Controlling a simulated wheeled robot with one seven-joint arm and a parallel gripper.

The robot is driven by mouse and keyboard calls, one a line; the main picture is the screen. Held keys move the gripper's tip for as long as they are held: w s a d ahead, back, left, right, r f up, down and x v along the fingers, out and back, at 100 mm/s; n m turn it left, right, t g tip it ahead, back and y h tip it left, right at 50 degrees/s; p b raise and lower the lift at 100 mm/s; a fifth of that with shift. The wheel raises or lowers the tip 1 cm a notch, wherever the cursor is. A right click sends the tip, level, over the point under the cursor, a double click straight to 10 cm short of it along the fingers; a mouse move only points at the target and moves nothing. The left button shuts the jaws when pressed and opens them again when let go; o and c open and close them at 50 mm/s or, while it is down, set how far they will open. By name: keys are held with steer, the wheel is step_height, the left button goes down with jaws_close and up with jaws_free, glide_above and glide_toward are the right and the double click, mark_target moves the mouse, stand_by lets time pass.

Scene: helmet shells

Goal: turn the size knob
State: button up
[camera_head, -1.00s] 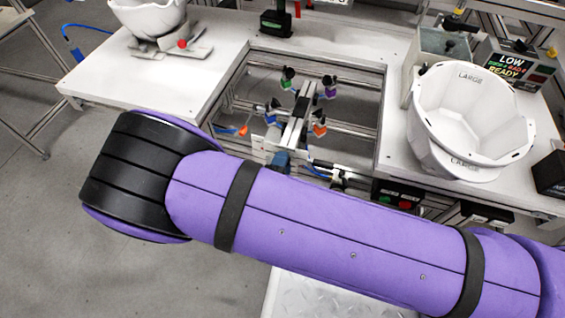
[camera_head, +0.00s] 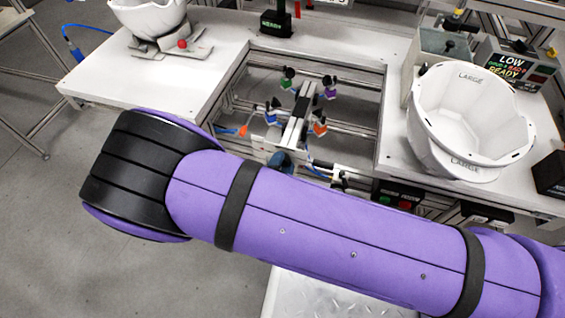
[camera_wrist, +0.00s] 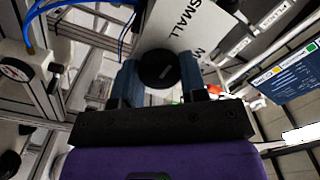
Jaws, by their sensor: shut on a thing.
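The size knob (camera_wrist: 158,69) is round and black with a faint pale mark. It stands at a white plate (camera_wrist: 180,30) that bears the word SMALL and the start of another word with M. My gripper (camera_wrist: 160,78) has its two blue fingers on either side of the knob and is shut on it. In the head view my purple arm crosses the front and hides most of the gripper; a small blue piece (camera_head: 281,160) shows at the arm's upper edge below the fixture (camera_head: 295,125) with coloured clamps.
A white helmet shell (camera_head: 470,115) marked LARGE stands on the right table, near a display (camera_head: 512,66) reading LOW and READY. Another white shell (camera_head: 150,18) is at the back left. A small black box (camera_head: 277,23) with green text stands at the back. Frame rails surround the fixture.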

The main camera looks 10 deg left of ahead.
steer(key=o, duration=0.9)
steer(key=s, duration=0.7)
steer(key=s+a, duration=0.1)
steer(key=s, duration=0.3)
